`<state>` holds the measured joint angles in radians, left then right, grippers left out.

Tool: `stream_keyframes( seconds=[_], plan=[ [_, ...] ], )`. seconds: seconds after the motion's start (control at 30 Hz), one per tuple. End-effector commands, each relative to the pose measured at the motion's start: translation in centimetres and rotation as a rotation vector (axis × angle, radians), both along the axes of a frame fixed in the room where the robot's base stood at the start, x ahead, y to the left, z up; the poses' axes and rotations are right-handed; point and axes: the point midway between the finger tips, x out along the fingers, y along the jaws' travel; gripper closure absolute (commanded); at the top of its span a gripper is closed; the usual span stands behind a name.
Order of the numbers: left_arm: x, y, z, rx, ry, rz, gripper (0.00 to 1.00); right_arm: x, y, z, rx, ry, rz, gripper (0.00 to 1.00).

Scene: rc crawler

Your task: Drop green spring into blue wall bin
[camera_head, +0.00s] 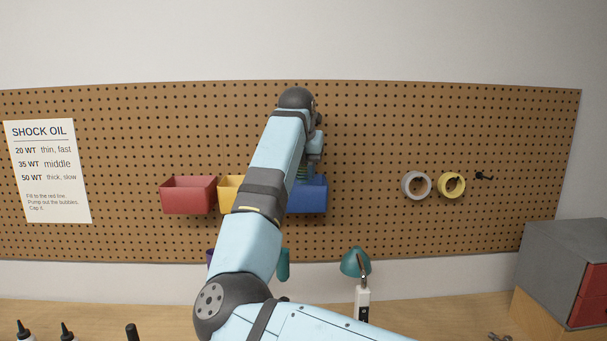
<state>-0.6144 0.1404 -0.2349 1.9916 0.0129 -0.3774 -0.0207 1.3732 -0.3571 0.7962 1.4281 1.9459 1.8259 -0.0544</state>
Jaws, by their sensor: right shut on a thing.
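The blue wall bin (310,198) hangs on the pegboard near the middle. My right arm reaches up in front of the board and hides the bin's left part. My right gripper (308,170) points down just above the blue bin and is mostly hidden behind my arm. It is shut on the green spring (302,173), of which only a small part shows at the bin's upper edge. I cannot tell whether the spring is inside the bin's rim or above it. My left gripper is not in view.
A red bin (188,196) and a partly hidden yellow bin (229,190) hang left of the blue one. Tape rolls (416,185) hang to the right. A teal lamp (355,262) and a grey drawer cabinet (565,265) stand below on the bench.

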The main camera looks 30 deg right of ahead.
Motion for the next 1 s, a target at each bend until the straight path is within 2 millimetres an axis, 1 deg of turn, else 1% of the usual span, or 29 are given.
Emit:
stream_keyframes(
  seconds=[0.03, 0.1, 0.33, 0.7, 0.83, 0.87, 0.9, 0.93, 0.97, 1.0],
  plan=[
    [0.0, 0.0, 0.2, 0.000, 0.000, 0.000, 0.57, 0.0, 0.0, -0.7, -0.001, 0.002, -0.001, 0.93],
    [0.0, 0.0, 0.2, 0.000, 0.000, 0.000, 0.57, 0.0, 0.0, -1.2, -0.001, -0.001, 0.000, 0.93],
    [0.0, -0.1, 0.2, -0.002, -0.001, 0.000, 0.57, 0.0, 0.0, -1.3, 0.000, -0.001, 0.000, 0.93],
    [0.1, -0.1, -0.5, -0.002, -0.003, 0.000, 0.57, 0.0, 0.0, -2.5, 0.000, 0.000, -0.001, 0.93],
    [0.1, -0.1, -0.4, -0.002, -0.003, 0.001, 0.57, 0.0, 0.0, -2.5, 0.000, 0.000, -0.001, 0.93],
    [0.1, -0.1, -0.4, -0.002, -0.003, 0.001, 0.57, 0.0, 0.0, -2.5, 0.000, 0.000, -0.001, 0.66],
    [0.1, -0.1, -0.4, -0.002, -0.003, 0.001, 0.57, 0.0, 0.0, -2.5, 0.000, 0.000, -0.001, 0.57],
    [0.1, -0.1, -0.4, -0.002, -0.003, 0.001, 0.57, 0.0, 0.0, -2.5, 0.000, 0.000, -0.001, 0.50],
    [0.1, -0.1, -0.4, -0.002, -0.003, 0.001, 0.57, 0.0, -0.1, -2.5, 0.000, 0.000, -0.001, 0.45],
    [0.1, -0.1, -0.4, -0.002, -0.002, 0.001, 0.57, -0.1, -0.1, -2.5, 0.000, 0.000, -0.002, 0.45]
  ],
)
